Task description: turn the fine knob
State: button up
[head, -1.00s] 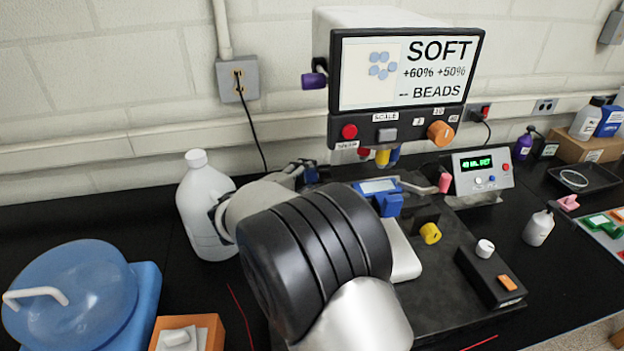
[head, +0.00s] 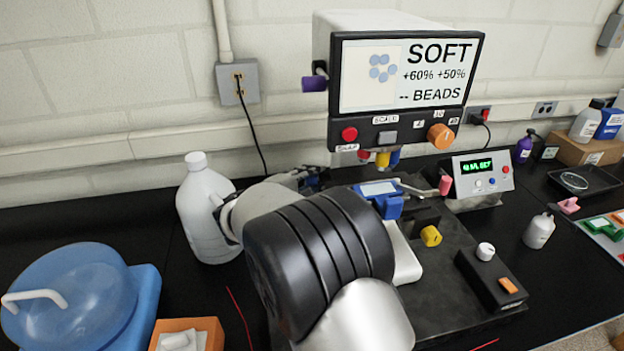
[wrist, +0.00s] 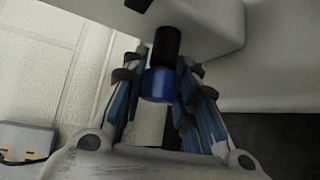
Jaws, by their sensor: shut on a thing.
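In the wrist view a blue knob (wrist: 158,85) sits on the end of a black cylinder (wrist: 165,45) that comes out of a pale housing. My gripper (wrist: 157,68) has a finger on each side of the blue knob and is shut on it. No label shows on this knob, so I cannot read whether it is the fine one. In the head view my arm hides the knob and most of my gripper (head: 310,176). The screen (head: 408,73) above reads SOFT, +60% +50% and -- BEADS, beside a picture of bluish round beads.
A white jug (head: 205,215) stands close left of my arm. A blue-lidded tub (head: 75,285) and an orange box (head: 190,335) are at the front left. A black control box (head: 490,278) with a white knob stands to the right. A wall outlet (head: 238,82) is behind.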

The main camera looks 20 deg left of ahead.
jog(key=shift+c, duration=0.8)
jog(key=shift+f+b, duration=0.2)
jog(key=shift+b, duration=0.5)
jog(key=shift+m+t+b, duration=0.3)
jog(key=shift+t+b, duration=0.1)
jog(key=shift+b, duration=0.15)
jog(key=shift+f+m+t+b, duration=0.1)
jog(key=shift+m+t+b, duration=0.3)
jog(key=shift+b, duration=0.45)
jog(key=shift+m+t+h, duration=0.3)
jog(key=shift+m+t, duration=0.9)
jog(key=shift+m+t+h, duration=0.9)
jog(key=shift+m+t, duration=0.1)
jog(key=shift+m, duration=0.7)
jog(key=shift+r, duration=0.2)
